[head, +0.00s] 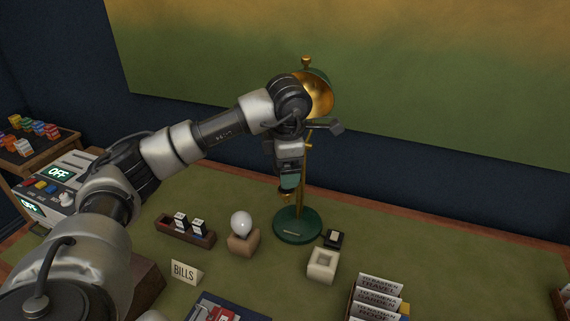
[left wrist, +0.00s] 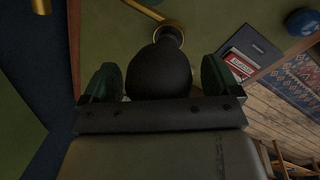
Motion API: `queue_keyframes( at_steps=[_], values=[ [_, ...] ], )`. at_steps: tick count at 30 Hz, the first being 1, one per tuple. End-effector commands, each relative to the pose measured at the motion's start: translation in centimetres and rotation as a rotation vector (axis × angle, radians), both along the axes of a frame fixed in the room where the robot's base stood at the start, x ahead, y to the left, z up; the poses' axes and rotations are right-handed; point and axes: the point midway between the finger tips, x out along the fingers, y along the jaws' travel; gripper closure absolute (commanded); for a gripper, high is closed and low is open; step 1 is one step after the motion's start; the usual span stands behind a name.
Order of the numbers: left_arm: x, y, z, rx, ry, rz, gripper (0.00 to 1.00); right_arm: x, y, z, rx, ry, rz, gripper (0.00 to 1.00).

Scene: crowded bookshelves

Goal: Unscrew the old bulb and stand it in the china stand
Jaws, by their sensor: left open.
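The old bulb (left wrist: 160,70) is dark and rounded in the left wrist view, with its narrow end at a brass socket (left wrist: 171,33). My left gripper (head: 289,188) points down over the brass socket (head: 284,196) of the desk lamp. Its green fingers (left wrist: 160,82) are open on either side of the bulb. The bulb is hidden in the head view. The lamp's green base (head: 298,238) stands on the desk below. The white china stand (head: 323,275), with a square hollow, is empty to the right of the base. My right gripper is not in view.
A white bulb (head: 241,222) sits in a wooden block (head: 243,243). A small black box (head: 334,239) stands close behind the china stand. The brass lampshade (head: 320,97) is above my wrist. A card file (head: 378,298) and a BILLS sign (head: 185,271) stand nearer the front.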

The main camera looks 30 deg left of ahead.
Motion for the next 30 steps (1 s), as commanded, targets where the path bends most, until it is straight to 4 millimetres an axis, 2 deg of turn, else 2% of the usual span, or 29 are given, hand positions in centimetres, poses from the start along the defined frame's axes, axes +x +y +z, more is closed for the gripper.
queue_keyframes(
  at_steps=[12, 30],
  values=[
    [0.2, 0.1, -0.1, -0.001, -0.003, -0.589, 0.09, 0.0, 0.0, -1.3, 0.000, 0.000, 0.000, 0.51],
    [0.4, 0.1, 0.0, -0.003, -0.002, -1.404, 0.09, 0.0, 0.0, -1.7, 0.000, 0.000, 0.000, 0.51]
  ],
)
